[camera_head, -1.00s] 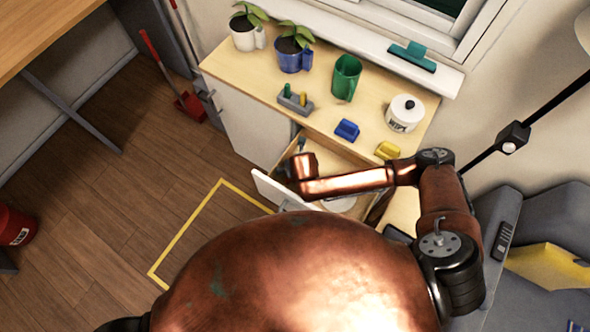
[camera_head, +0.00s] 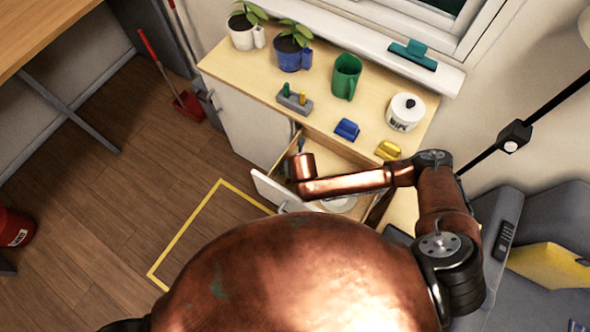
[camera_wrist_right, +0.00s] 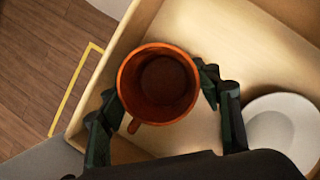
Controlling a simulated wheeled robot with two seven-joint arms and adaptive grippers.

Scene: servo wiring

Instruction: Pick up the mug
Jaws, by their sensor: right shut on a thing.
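The mug (camera_wrist_right: 158,85) is reddish-brown and round, seen from above in the right wrist view. It looks empty, and its handle (camera_wrist_right: 133,125) points toward the bottom of the picture. My right gripper (camera_wrist_right: 157,90) has one dark finger on each side of the mug and is shut on it. The mug is over the open drawer (camera_wrist_right: 185,25), near its wall; I cannot tell whether it touches the bottom. In the head view my copper right arm reaches over the drawer (camera_head: 345,160), and I cannot make out the mug there. My left gripper is not in view.
A white plate (camera_wrist_right: 282,128) lies in the drawer to the right of the mug. Yellow tape (camera_head: 185,238) marks clear floor.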

